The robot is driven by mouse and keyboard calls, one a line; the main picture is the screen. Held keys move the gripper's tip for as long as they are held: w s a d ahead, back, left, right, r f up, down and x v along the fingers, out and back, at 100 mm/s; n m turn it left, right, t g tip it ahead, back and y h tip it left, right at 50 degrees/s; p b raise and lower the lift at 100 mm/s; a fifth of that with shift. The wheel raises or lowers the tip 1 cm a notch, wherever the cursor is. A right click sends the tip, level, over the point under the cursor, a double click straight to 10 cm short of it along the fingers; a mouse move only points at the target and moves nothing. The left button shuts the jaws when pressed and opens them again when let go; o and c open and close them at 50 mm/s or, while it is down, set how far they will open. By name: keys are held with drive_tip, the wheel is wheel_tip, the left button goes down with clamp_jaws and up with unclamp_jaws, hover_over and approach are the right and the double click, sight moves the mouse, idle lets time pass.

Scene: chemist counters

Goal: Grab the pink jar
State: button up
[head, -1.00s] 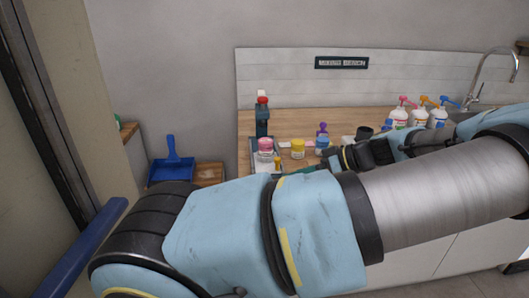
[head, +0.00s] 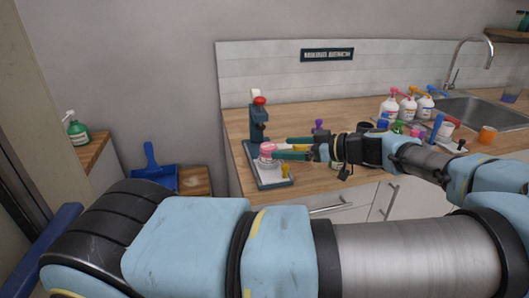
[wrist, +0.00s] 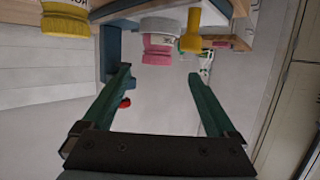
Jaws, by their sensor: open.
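The pink jar (head: 267,149) has a pink lid and a pale body. It stands upright on the tray-like base of a dark teal device (head: 259,123) at the counter's left end. In the wrist view, which looks upside down, the pink jar (wrist: 158,45) lies ahead of the fingertips, between their lines. My gripper (head: 283,148) is open, with its green fingers reaching left toward the jar. In the wrist view my gripper (wrist: 163,80) has nothing between its fingers. Whether a finger touches the jar cannot be told.
A small yellow item (head: 285,170) stands beside the jar; it also shows in the wrist view (wrist: 192,30). A yellow jar (wrist: 67,20) is nearby, mostly hidden by my gripper in the head view. Pump bottles (head: 389,104) and a sink (head: 480,110) are to the right.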

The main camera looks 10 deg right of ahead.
sight(268, 145)
drive_tip(key=shift+x, duration=0.85)
drive_tip(key=p+x, duration=0.3)
drive_tip(key=x, duration=0.1)
drive_tip(key=shift+w+a+r+p, duration=0.1)
drive_tip(key=shift+w+p, duration=0.3)
drive_tip(key=shift+w+a+f, duration=0.2)
drive_tip(key=shift+f, duration=0.1)
clamp_jaws()
drive_tip(key=shift+r, duration=0.15)
